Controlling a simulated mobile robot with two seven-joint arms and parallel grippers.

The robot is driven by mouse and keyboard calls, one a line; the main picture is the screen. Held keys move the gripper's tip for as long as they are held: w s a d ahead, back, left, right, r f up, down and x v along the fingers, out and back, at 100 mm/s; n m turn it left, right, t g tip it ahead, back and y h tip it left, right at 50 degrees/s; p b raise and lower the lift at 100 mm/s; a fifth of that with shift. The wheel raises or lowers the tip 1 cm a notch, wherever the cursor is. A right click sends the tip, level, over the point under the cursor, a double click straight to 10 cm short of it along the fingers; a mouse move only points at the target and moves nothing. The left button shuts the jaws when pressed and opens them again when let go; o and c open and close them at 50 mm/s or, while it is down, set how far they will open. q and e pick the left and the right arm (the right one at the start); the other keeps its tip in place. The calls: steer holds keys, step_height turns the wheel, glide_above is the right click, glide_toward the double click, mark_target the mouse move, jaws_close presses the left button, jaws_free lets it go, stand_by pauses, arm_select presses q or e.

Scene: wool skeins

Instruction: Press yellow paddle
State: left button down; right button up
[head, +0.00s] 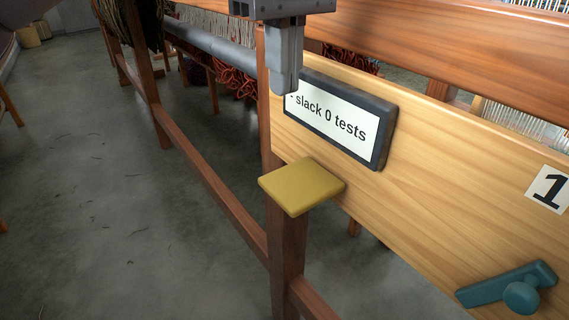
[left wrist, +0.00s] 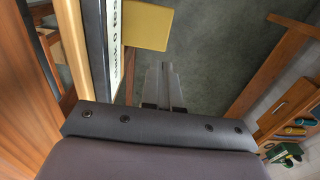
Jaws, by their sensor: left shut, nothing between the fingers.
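The yellow paddle (head: 301,186) is a flat square plate standing out from the lower left end of the wooden panel (head: 440,205). It also shows at the top of the left wrist view (left wrist: 146,26). My left gripper (head: 286,88) is shut and empty, pointing down. In the head view it appears above the paddle, with a gap between its tips and the plate. Its fingers also show in the left wrist view (left wrist: 162,70), apart from the paddle. My right gripper is not in view.
A framed sign (head: 340,118) reading "slack 0 tests" is on the panel, close to the left gripper. A teal lever (head: 508,287) and a label "1" (head: 549,188) are at the right. Loom beams surround the panel; open floor (head: 90,220) lies left.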

arm_select(q)
steer(key=b, duration=0.2)
glide_toward(284, 188)
step_height(284, 188, down, 6)
steer(key=shift+r, duration=0.1)
steer(key=shift+f, duration=0.55)
